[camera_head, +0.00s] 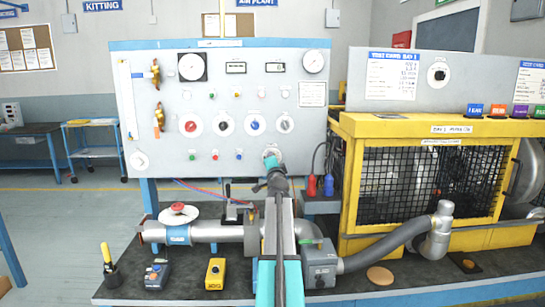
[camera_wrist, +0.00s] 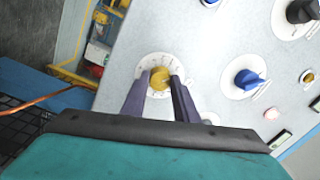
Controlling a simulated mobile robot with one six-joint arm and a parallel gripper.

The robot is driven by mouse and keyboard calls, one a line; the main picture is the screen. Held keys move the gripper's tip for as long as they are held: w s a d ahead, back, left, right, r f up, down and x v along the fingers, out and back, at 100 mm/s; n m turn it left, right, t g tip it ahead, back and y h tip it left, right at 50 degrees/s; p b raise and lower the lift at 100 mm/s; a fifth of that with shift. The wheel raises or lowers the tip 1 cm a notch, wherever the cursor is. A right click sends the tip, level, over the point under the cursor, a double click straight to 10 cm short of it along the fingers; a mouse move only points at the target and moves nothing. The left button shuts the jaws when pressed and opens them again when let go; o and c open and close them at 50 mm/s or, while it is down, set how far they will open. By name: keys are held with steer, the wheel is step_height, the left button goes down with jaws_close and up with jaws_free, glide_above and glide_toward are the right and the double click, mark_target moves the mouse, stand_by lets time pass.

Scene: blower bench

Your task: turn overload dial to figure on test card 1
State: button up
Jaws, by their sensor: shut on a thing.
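A yellow dial (camera_wrist: 160,78) with a round white scale plate (camera_wrist: 146,68) sits between my gripper's fingertips in the wrist view. My gripper (camera_wrist: 162,82) is shut on this dial; its fingers touch it from both sides. The scale figures are too small to read. In the head view, my gripper (camera_head: 272,160) is at the lower right of the pale control panel (camera_head: 230,110) and hides most of the dial. Test card 1 (camera_head: 391,75) is a white sheet with a blue heading on the grey board at right; its figures are too blurred to read.
A blue knob (camera_wrist: 248,80) sits right of the dial in the wrist view. A grey pipe (camera_head: 215,232) and a yellow box (camera_head: 215,272) occupy the bench below.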

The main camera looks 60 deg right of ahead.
steer(key=m+p, duration=0.3)
steer(key=m, duration=0.2)
steer(key=shift+r, duration=0.1)
stand_by(0.3)
steer(key=o, duration=1.1)
steer(key=shift+s, duration=0.1)
steer(key=shift+c, duration=0.2)
steer(key=shift+a, duration=0.1)
steer(key=v, duration=1.3)
steer(key=shift+a+f, duration=0.3)
steer(key=shift+a, duration=0.05)
steer(key=shift+s, duration=0.1)
